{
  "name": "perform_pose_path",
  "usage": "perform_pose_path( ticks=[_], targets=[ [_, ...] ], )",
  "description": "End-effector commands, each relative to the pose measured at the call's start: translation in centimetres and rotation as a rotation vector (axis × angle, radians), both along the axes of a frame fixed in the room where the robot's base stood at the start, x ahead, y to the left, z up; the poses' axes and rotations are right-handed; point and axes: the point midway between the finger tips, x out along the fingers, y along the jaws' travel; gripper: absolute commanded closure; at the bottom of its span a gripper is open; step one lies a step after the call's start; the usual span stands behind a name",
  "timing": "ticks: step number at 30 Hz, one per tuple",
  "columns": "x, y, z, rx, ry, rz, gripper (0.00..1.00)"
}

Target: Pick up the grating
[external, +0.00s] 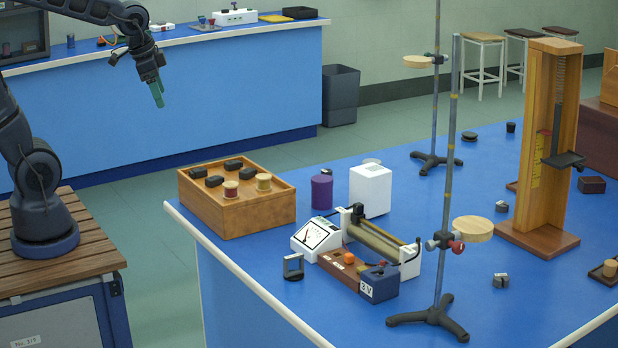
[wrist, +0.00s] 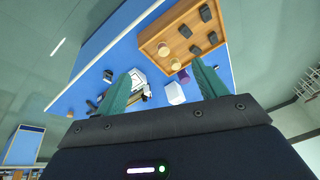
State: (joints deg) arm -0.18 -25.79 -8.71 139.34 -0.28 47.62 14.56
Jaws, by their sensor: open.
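The grating (external: 293,266) appears to be the small upright dark frame with a pale pane, standing on a dark foot near the front left edge of the blue bench. It shows as a small dark shape in the wrist view (wrist: 107,75), left of the left finger. My gripper (external: 157,95) is high over the floor between the two benches, well left of the grating and above it. In the wrist view my gripper (wrist: 160,76) has its two green fingers wide apart with nothing between them.
Right of the grating are a white meter (external: 316,237), a coil (external: 376,240) and a battery box (external: 379,283). A wooden tray (external: 238,225) stands behind. Tall rod stands (external: 446,190) rise farther right. The bench surface in front of the grating is clear.

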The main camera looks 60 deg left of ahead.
Motion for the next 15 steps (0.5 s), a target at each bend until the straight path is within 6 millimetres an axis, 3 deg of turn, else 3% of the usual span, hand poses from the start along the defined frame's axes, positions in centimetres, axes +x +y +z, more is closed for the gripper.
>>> perform_pose_path(
  ticks=[6, 15],
  targets=[
    [4.5, -3.5, -2.6, 0.040, 0.041, -0.182, 0.29],
    [9.7, -8.9, -7.1, 0.061, 0.087, -0.437, 0.29]
  ],
)
